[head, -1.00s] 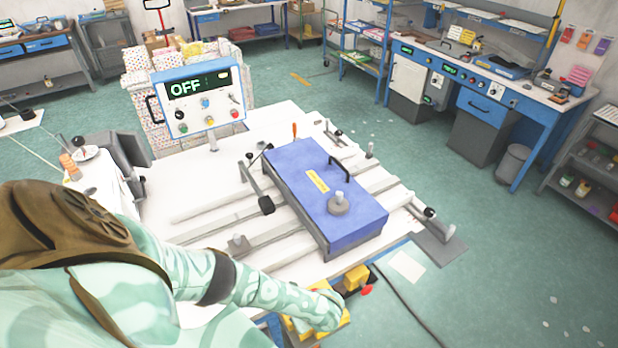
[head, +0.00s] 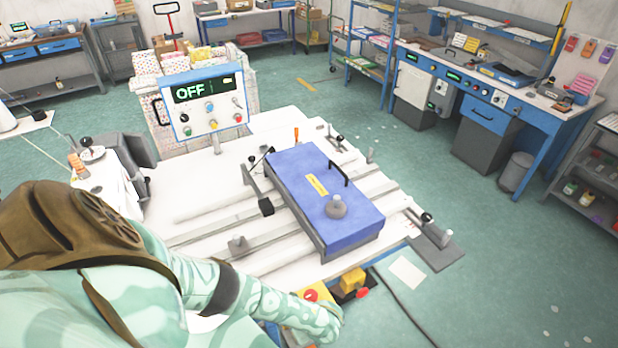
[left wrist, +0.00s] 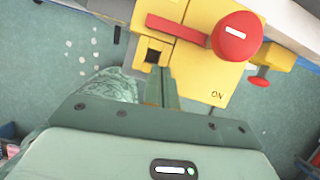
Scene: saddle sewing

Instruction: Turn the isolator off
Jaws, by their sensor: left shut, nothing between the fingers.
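The isolator is a yellow box with a round red knob (left wrist: 238,38) that carries a short white mark. The word ON is printed on its yellow face (left wrist: 205,80). In the head view the yellow box (head: 292,313) is at the table's front edge, partly behind my left arm, with a red round part showing. My right gripper is not in view.
A second yellow-and-black box (head: 353,280) with a red button sits just right of it. A blue case (head: 320,195) lies on the white table (head: 195,190). A control panel (head: 203,100) reads OFF. A dark cable runs over the floor at right.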

